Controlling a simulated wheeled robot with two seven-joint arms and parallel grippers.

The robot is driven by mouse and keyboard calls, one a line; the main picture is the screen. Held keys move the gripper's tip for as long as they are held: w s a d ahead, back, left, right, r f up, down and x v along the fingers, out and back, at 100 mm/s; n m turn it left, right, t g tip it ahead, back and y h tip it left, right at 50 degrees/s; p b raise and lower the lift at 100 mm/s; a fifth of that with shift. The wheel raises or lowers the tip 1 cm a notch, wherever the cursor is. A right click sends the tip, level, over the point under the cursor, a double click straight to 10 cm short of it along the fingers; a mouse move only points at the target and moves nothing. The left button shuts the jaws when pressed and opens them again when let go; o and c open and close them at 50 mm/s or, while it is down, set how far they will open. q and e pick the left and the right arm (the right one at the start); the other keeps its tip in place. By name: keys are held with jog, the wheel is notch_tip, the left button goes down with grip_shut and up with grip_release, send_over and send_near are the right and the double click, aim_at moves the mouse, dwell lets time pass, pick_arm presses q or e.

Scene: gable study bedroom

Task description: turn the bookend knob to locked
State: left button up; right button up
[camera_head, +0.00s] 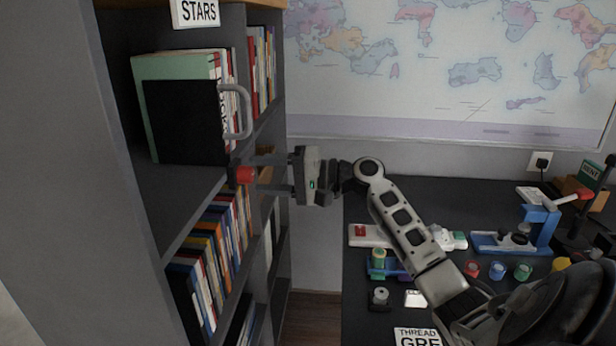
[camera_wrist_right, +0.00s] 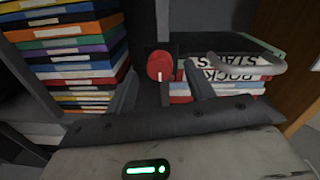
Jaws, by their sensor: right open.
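The red knob (camera_head: 245,175) sits on the shelf's front edge, below the black bookend (camera_head: 183,125) with its grey loop handle (camera_head: 243,108). In the right wrist view the knob (camera_wrist_right: 160,64) is round, with a short white mark on its face near the lower edge in the picture. My right gripper (camera_head: 257,174) is open and level with the knob. In the right wrist view its fingers stand one on each side of the knob, apart from it as far as I can tell. No label for the knob's positions is readable. My left gripper is not in view.
Books stand behind the bookend (camera_head: 183,66) and on the lower shelf (camera_head: 205,260). A STARS sign (camera_head: 195,12) hangs above. The dark desk (camera_head: 450,197) at right carries a blue stand (camera_head: 540,232), small coloured jars and other items.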

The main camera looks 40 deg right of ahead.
jog(key=b+v, duration=0.2)
jog(key=v, duration=1.2)
jog(key=shift+b, duration=0.35)
jog(key=s+a+f+n+g+h, duration=0.2)
jog(key=s+a+f+g, duration=0.15)
jog(key=a+f, duration=0.65)
jog(key=s+a+f+n+g+h, duration=0.3)
jog(key=a+f+g, duration=0.2)
jog(key=f, duration=1)
jog(key=s+a+f+n+g+h, duration=0.1)
jog(key=s+a+n+h, duration=0.15)
jog(key=s+a, duration=0.35)
jog(key=s+a+f+n+h, duration=0.2)
jog(key=s+a+h, duration=0.2)
jog(key=s, duration=0.3)
jog(key=w+a+f+t+y, duration=0.3)
jog(key=w+a+t, duration=0.3)
jog(key=shift+w+a+f+t, duration=0.2)
jog(key=shift+w+a+t, duration=0.1)
jog(key=shift+w+t, duration=0.05)
jog(key=shift+n+y, duration=0.25)
